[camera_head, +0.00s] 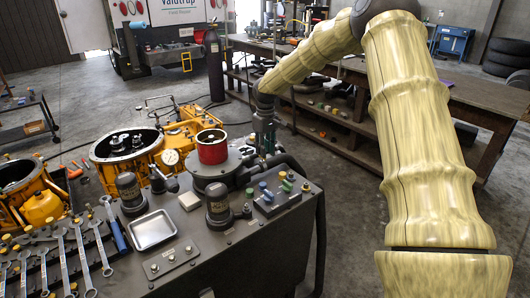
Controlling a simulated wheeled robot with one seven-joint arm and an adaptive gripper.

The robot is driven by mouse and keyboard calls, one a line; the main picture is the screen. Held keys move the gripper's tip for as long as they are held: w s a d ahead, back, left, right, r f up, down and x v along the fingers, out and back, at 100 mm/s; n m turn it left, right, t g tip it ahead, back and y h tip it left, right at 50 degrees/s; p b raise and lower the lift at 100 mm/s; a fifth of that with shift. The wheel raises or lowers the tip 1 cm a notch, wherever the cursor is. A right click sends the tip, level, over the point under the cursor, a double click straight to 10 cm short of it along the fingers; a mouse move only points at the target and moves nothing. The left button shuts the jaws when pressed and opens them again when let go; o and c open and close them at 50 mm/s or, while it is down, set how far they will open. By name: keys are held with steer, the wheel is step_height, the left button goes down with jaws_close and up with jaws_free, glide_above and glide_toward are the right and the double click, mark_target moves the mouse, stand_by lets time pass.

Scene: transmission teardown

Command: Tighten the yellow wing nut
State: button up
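My gripper (264,150) points down at the back edge of the dark grey bench, just right of the red-topped cylinder. Its fingers are small and dark here, so I cannot tell whether they are open or shut or hold anything. A small plate (272,206) on the bench's right side carries blue knobs (265,190) and green knobs (285,186). Small yellowish spots show around these knobs, but I cannot make out a wing nut shape for certain. The gripper is above and behind this plate, apart from the knobs as far as I can see.
Yellow transmission housings (125,150) stand behind at left. A long workbench (450,98) is at the back right. Floor right of the bench is clear.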

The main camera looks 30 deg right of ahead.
steer(key=f, duration=0.1)
steer(key=w+f, duration=0.1)
steer(key=f, duration=0.1)
steer(key=shift+w, duration=0.3)
steer(key=shift+s, duration=0.2)
steer(key=shift+s+r, duration=0.2)
steer(key=shift+s, duration=0.4)
steer(key=shift+w+f, duration=0.3)
steer(key=shift+w, duration=0.05)
steer(key=shift+c, duration=1.4)
steer(key=shift+w, duration=0.1)
jaws_close()
steer(key=shift+s+r, duration=0.1)
steer(key=shift+s, duration=0.1)
